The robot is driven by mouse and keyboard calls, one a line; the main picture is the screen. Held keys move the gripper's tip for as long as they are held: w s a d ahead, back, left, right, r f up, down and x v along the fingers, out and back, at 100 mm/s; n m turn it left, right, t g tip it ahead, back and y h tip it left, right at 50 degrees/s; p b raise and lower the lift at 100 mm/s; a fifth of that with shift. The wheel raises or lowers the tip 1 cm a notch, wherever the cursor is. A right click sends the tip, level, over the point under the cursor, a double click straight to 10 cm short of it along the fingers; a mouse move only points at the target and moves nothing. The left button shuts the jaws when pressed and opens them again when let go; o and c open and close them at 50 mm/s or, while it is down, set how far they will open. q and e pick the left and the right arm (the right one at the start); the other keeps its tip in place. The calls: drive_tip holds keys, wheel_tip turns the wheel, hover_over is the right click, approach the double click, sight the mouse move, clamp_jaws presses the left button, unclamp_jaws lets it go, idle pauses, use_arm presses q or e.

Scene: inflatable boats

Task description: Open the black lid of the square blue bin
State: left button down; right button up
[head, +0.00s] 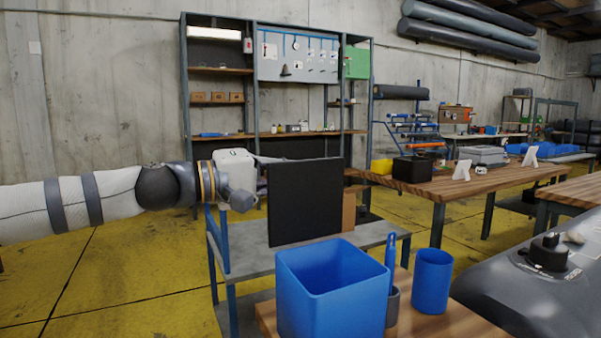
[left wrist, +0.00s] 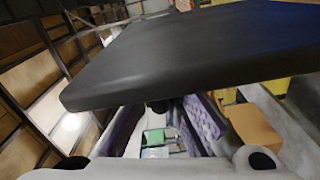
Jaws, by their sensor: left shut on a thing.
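The square blue bin (head: 333,300) stands at the front of the head view with its mouth uncovered. Its black lid (head: 305,202) stands upright along the bin's back rim, its flat face toward me. My left gripper (head: 258,161) is at the lid's upper left edge and shut on it; its fingertips are mostly hidden behind the lid. In the left wrist view the lid (left wrist: 190,55) crosses the top of the picture, close to the gripper fingers (left wrist: 170,128). My right gripper is not in view.
A blue cup (head: 431,281) and a dark holder (head: 393,305) with a blue-handled tool stand right of the bin on a wooden table (head: 455,324). A grey metal table (head: 240,262) is behind the bin. A large grey inflatable boat (head: 530,295) fills the right front.

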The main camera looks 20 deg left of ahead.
use_arm(q)
drive_tip(key=shift+a, duration=0.1)
idle(0.4)
drive_tip(key=c, duration=1.8)
unclamp_jaws()
drive_tip(key=shift+o, duration=0.6)
drive_tip(key=shift+f, duration=0.1)
drive_tip(key=shift+s+a, duration=0.15)
drive_tip(key=v, duration=1.1)
drive_tip(key=shift+s+a, duration=0.15)
